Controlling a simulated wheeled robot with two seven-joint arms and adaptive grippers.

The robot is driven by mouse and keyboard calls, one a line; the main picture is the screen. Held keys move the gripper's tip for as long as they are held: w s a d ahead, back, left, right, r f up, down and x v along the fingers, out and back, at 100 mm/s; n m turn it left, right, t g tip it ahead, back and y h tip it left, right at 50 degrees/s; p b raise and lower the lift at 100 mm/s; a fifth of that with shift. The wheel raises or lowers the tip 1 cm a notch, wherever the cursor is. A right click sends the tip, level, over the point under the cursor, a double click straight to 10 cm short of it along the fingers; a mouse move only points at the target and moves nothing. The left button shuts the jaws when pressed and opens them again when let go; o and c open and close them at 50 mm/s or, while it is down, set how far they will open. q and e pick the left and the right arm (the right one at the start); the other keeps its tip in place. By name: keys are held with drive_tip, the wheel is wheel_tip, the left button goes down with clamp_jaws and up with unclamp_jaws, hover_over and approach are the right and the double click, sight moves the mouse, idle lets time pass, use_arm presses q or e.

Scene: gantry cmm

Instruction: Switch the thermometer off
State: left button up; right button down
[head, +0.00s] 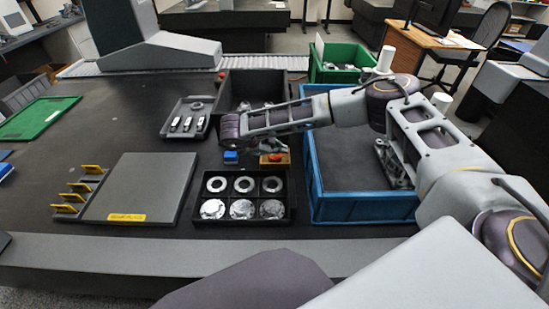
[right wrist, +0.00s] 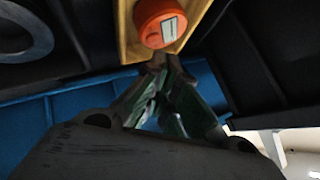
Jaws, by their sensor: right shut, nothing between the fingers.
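The thermometer is most likely the round orange device (right wrist: 158,22) with a pale rectangular display, sitting on a yellowish wooden block (right wrist: 128,40). I cannot read its display. In the head view the orange device (head: 276,157) is small, between the black trays and beside the blue crate. My right gripper (right wrist: 160,62) is shut and empty, its fingertips close to the device's edge; I cannot tell whether they touch it. In the head view my right gripper (head: 272,147) is partly hidden by my arm, just behind the device. My left gripper is not in view.
A small blue block (head: 231,157) is left of the device. A black tray with rings and silvery discs (head: 241,225) lies in front. A blue crate (head: 365,208) stands right, a dark bin (head: 232,88) behind. A grey plate (head: 150,180) with yellow pieces lies left.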

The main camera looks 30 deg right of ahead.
drive_tip(key=shift+f, duration=0.15)
drive_tip(key=shift+f, duration=0.3)
drive_tip(key=shift+f, duration=0.2)
idle(0.9)
drive_tip(key=shift+r, duration=0.15)
drive_tip(key=shift+r+p, duration=0.3)
drive_tip(key=shift+r, duration=0.2)
drive_tip(key=shift+r, duration=0.1)
drive_tip(key=shift+r+p, duration=2.05)
drive_tip(key=shift+r, duration=0.9)
